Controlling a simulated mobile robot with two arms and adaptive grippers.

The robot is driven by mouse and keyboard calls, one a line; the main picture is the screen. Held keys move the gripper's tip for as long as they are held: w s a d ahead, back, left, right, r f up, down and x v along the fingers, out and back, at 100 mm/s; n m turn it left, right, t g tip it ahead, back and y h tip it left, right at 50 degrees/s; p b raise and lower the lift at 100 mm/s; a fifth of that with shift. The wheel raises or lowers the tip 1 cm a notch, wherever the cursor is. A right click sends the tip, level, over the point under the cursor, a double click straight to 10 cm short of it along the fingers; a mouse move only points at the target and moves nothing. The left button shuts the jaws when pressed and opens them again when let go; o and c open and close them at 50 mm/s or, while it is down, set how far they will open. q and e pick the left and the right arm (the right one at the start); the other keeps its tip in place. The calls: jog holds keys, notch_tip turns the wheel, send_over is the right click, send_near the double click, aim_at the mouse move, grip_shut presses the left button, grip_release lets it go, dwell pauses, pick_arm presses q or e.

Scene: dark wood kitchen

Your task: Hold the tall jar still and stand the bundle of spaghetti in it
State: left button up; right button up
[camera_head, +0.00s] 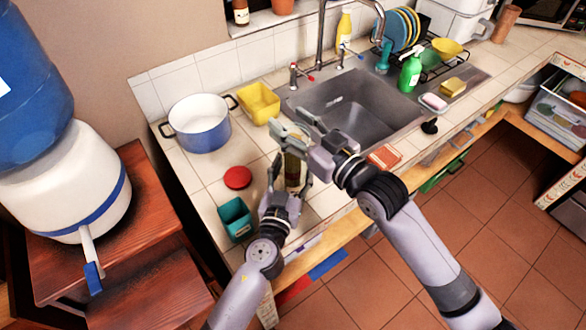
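The tall jar (293,174) stands on the tiled counter left of the sink, a narrow brownish shape, partly hidden by my grippers. My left gripper (289,168) has its fingers on either side of the jar, close against it, and looks shut on it. My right gripper (290,124) reaches in from the right above and behind the jar. Its fingers are apart, with nothing seen between them. I cannot make out the spaghetti bundle; the jar's mouth and upper part are hidden behind my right gripper.
A red round lid (238,177) and a teal container (235,218) lie left of the jar. A blue-white pot (200,125) and yellow tub (259,103) stand behind. The sink (372,112) is to the right. A red-orange block (385,157) lies near the counter's front edge.

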dwell(0.3)
jog(key=v, duration=0.7)
jog(key=shift+s+d, duration=0.15)
jog(key=shift+s, duration=0.05)
pick_arm(q)
jog(key=o, duration=1.3)
jog(key=shift+o, duration=0.2)
jog(key=shift+s, duration=0.1)
jog(key=shift+s+a+f, duration=0.1)
jog(key=shift+s, duration=0.2)
jog(key=v, duration=1.1)
